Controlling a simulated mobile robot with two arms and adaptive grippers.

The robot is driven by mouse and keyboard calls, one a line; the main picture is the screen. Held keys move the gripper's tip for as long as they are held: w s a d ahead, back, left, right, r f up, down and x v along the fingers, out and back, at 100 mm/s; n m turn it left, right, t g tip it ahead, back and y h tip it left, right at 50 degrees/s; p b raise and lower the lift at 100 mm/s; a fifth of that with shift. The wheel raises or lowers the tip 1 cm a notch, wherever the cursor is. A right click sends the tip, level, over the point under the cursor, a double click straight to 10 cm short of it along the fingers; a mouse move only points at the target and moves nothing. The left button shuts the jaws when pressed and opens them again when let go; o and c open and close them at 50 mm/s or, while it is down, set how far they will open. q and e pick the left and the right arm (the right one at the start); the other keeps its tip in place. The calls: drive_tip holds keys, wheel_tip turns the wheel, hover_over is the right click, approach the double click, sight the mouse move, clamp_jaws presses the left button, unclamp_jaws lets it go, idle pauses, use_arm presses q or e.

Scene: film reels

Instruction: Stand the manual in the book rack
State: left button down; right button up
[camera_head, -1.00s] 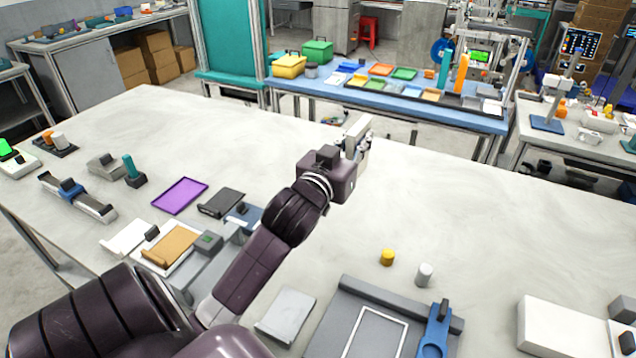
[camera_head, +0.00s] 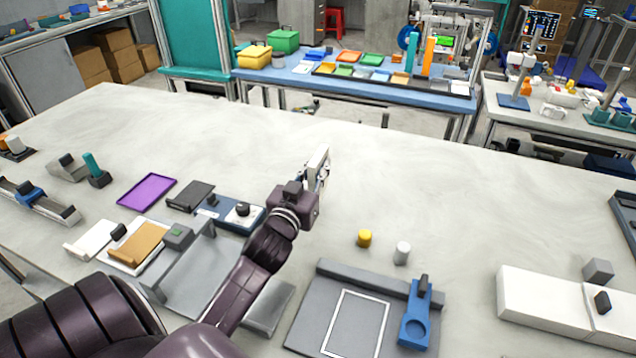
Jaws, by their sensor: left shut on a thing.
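My left gripper (camera_head: 322,178) is over the middle of the table, shut on a thin cream-white slab (camera_head: 318,160) held upright, seen nearly edge-on. It looks like the manual; its cover is not readable, and the gripper hides its lower part. It appears clear of the table. No book rack can be named with certainty. A grey holder with raised ends (camera_head: 188,280) stands at left, partly behind my left arm. A dark grey frame (camera_head: 627,226) is cut off by the right edge. My right gripper is not in view.
A purple tray (camera_head: 146,191), a dark block (camera_head: 190,196) and a blue base (camera_head: 222,212) lie left. White boxes (camera_head: 542,300) stand right. The table's centre right is clear.

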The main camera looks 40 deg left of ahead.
use_arm(q)
drive_tip(key=shift+f, duration=2.15)
drive_tip(key=shift+b, duration=0.3)
drive_tip(key=c, duration=1.9)
unclamp_jaws()
drive_tip(key=shift+f, duration=0.15)
